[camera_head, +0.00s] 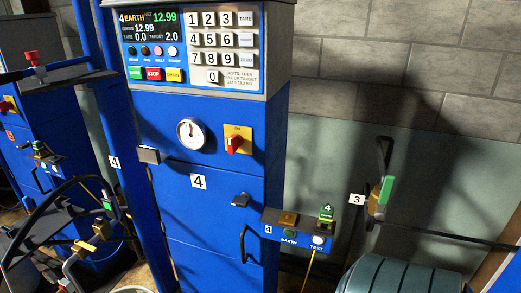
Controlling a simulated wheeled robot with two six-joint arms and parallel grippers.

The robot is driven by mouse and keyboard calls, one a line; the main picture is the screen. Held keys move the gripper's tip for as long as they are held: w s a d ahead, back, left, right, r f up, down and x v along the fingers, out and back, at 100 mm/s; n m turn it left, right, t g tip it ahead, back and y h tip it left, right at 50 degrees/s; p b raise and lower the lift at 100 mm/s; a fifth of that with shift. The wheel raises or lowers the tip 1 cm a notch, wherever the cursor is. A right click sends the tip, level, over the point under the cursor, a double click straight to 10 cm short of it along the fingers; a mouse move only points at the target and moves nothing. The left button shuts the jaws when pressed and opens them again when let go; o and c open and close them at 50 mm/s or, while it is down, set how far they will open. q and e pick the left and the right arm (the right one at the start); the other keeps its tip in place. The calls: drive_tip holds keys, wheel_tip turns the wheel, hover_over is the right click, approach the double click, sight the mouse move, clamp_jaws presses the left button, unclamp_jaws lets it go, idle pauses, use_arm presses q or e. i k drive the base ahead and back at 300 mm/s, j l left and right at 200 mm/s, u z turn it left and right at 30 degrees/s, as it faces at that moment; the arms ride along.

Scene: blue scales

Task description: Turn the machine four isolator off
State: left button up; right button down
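The machine four cabinet (200,240) is tall and blue and stands in the middle, with a white plate (198,181) marked 4 on its front. Its isolator is a red knob (235,144) on a yellow plate (246,133), at the upper right of the blue front, right of a round white gauge (191,133). The knob looks slightly tilted; its exact setting and the small lettering on the plate are too small to read. Neither of my grippers shows in this view, and nothing touches the knob.
Above are a lit display (153,27) reading 12.99 and a keypad (217,47). A small shelf (297,228) with EARTH and TEST juts out at lower right. A green-handled tool (380,197) hangs near a 3 label. More blue machines and black hoses crowd the left.

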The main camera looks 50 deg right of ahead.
sight(234, 141)
drive_tip(key=j+z, duration=0.15)
drive_tip(key=z, duration=0.25)
drive_tip(key=k+j+z, duration=0.1)
drive_tip(key=z, duration=0.3)
